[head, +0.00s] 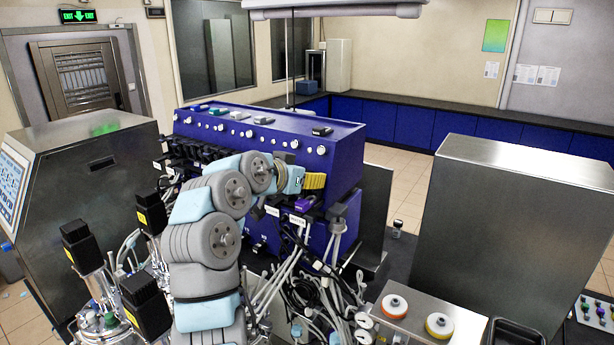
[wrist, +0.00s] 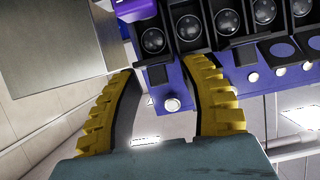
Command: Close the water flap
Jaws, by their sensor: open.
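My gripper (head: 314,181) is at the right end of the row of black pump units on the blue cabinet (head: 330,137). In the wrist view my gripper (wrist: 163,72) has its two yellow fingers spread, with nothing between them. Just beyond the fingertips are open black pump units (wrist: 188,28) with dark round rollers. A purple part (wrist: 135,9) sits at the end of this row; it also shows in the head view (head: 305,203), just below my fingers. My arm hides part of the row.
A steel cabinet (head: 495,220) stands to the right and another (head: 85,180) to the left. Tubes and cables (head: 310,285) hang below the blue cabinet. White knobs (wrist: 172,104) line the blue face.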

